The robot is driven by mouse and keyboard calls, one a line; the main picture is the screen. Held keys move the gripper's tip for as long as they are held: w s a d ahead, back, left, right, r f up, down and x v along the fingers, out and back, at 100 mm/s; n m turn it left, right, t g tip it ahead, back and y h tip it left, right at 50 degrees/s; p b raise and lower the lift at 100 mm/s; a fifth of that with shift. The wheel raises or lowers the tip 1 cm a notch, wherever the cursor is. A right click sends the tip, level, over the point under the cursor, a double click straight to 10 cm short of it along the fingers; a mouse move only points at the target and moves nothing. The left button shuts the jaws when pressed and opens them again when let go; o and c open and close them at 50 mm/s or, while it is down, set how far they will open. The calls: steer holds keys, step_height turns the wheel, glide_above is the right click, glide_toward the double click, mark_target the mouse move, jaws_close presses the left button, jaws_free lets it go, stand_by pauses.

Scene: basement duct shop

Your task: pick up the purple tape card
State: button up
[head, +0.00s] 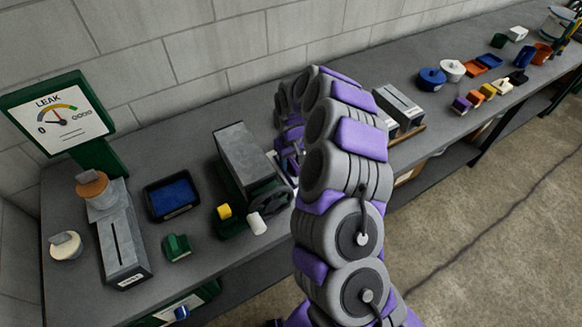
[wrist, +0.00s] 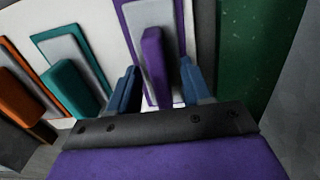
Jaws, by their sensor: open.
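The purple tape card (wrist: 181,20) shows in the wrist view, a pale plate with a purple border and a raised purple bar. My gripper (wrist: 158,70) is open, with one blue finger on the left of the bar and one on the right. The bar stands between the fingers, and I cannot tell whether either touches it. The card's lower end is hidden behind my gripper. In the head view my arm covers the gripper's area, and I cannot make out the card there.
In the wrist view a teal card (wrist: 72,88) and an orange card (wrist: 22,94) stand left of the purple one, and a green surface (wrist: 250,50) rises close on the right. In the head view a grey machine with a handwheel (head: 243,160) stands beside my arm on the bench (head: 200,140).

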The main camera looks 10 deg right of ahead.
mark_target(291, 160)
steer(key=shift+f, duration=0.3)
steer(key=shift+r, duration=0.1)
jaws_close()
step_height(291, 160, up, 10)
steer(key=shift+r+p, duration=0.1)
steer(key=shift+p, duration=0.7)
steer(key=c, duration=0.5)
jaws_free()
jaws_close()
